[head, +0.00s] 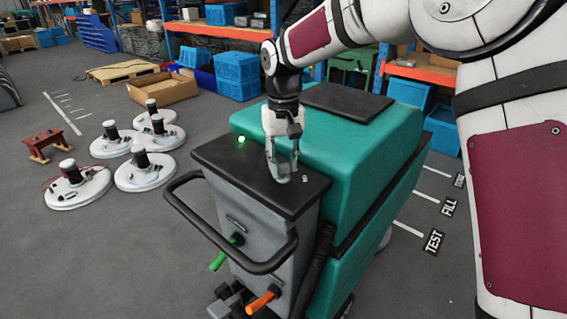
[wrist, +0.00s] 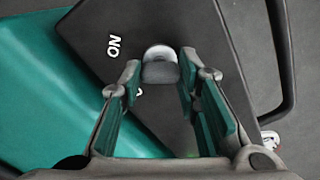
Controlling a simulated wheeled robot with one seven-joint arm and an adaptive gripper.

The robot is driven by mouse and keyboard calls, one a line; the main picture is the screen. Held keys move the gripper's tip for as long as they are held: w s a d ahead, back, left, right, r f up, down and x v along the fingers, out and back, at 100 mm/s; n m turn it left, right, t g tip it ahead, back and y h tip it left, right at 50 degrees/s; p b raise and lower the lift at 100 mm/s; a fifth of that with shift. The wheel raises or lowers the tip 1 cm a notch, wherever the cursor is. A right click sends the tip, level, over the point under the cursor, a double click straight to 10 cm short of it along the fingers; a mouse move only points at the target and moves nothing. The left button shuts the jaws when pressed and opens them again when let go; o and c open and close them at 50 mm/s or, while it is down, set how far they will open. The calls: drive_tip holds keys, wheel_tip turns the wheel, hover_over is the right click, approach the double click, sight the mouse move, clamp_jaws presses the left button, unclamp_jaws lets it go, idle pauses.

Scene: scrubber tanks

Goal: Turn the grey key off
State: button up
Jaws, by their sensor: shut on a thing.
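The grey key (wrist: 160,72) sits on the black top panel (wrist: 160,25) of the green scrubber, beside a white "ON" label (wrist: 115,45). A second white mark is mostly hidden by my gripper, so I cannot read it. My gripper (head: 283,174) reaches down onto the black panel (head: 225,163) in the head view and hides the key there. In the wrist view my gripper (wrist: 160,78) has its fingers on either side of the key and is shut on it. A green light (head: 241,139) glows on the panel.
The scrubber's black handle loop (head: 265,267) sticks out in front. A green lever (head: 222,257) and an orange lever (head: 262,301) are below. Round white floor machines (head: 78,186) stand on the floor at left, with shelves and blue crates (head: 237,77) behind.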

sight(283, 164)
drive_tip(key=n+b, duration=0.1)
drive_tip(key=n, duration=0.5)
drive_tip(key=shift+n, duration=0.3)
idle(0.4)
drive_tip(key=o, duration=1.2)
drive_tip(key=shift+c, duration=0.2)
drive_tip(key=shift+r, duration=0.15)
wheel_tip(283, 164, up, 12)
